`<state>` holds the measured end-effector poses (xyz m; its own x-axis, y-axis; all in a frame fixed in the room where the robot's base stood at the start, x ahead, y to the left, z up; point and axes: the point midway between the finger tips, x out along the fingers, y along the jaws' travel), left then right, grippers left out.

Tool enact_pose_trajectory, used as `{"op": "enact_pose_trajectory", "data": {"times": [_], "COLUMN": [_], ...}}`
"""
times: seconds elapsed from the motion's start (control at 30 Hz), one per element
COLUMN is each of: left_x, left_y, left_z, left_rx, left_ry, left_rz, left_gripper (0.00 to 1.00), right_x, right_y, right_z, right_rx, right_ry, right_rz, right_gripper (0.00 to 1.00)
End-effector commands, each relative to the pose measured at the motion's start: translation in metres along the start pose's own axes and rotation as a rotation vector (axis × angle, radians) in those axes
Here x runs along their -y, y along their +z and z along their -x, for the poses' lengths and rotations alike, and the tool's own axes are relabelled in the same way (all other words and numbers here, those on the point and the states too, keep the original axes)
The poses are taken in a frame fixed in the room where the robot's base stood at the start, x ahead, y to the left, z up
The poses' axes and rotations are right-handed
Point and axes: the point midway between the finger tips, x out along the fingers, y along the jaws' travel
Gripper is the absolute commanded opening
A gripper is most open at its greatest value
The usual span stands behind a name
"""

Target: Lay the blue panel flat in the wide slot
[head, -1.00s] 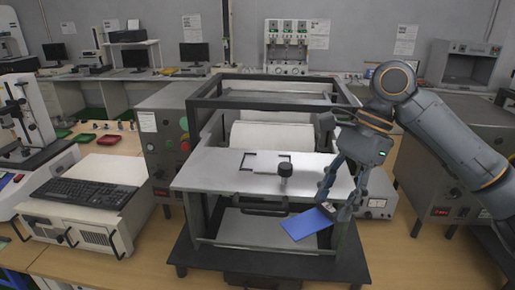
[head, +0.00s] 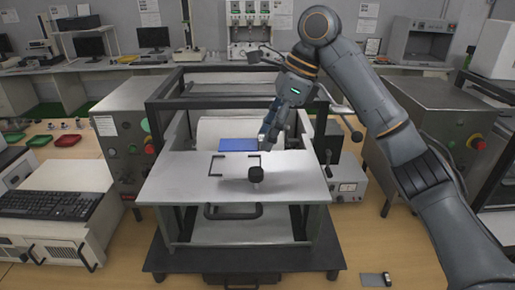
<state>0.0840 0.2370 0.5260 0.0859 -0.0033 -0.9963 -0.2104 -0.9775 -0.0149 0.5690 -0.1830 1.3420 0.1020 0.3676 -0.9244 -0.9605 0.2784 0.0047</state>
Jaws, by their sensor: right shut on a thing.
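The blue panel (head: 238,145) shows as a thin strip just beyond the back edge of the grey metal plate (head: 180,180), in front of the white roller. My right gripper (head: 266,137) is shut at the panel's right end and holds it. Part of the panel is hidden behind the plate's edge or the fingers. A black rectangular outline (head: 211,166) lies on the plate, in front of the panel; I cannot tell whether it is the wide slot. My left gripper is out of view.
A small grey piece (head: 374,279) lies on the wooden table at the front right. A keyboard (head: 42,204) is at the left.

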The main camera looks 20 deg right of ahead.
Motion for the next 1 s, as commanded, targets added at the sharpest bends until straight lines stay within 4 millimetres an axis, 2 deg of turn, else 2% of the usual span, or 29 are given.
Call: {"op": "enact_pose_trajectory", "data": {"times": [0.1,0.23,0.4,0.6,0.97,1.0], "left_x": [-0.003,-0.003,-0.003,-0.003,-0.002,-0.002], "left_y": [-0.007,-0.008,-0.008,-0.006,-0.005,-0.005], "left_z": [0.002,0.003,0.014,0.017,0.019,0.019], "left_rx": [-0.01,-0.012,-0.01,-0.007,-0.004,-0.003], "left_ry": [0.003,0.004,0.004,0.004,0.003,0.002], "left_rz": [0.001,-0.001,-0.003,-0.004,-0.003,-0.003], "left_gripper": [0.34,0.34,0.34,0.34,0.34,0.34], "right_x": [0.009,0.013,0.025,0.025,0.025,0.025], "right_y": [0.002,0.003,0.005,-0.006,-0.007,-0.008], "right_z": [-0.016,-0.023,-0.044,-0.07,-0.073,-0.074], "right_rx": [0.002,0.001,-0.002,0.0,0.001,0.001], "right_ry": [0.002,0.0,0.002,-0.001,-0.002,-0.002], "right_rz": [0.001,0.001,-0.001,0.001,0.001,0.002], "right_gripper": [0.2,0.2,0.2,0.2,0.2,0.48]}}
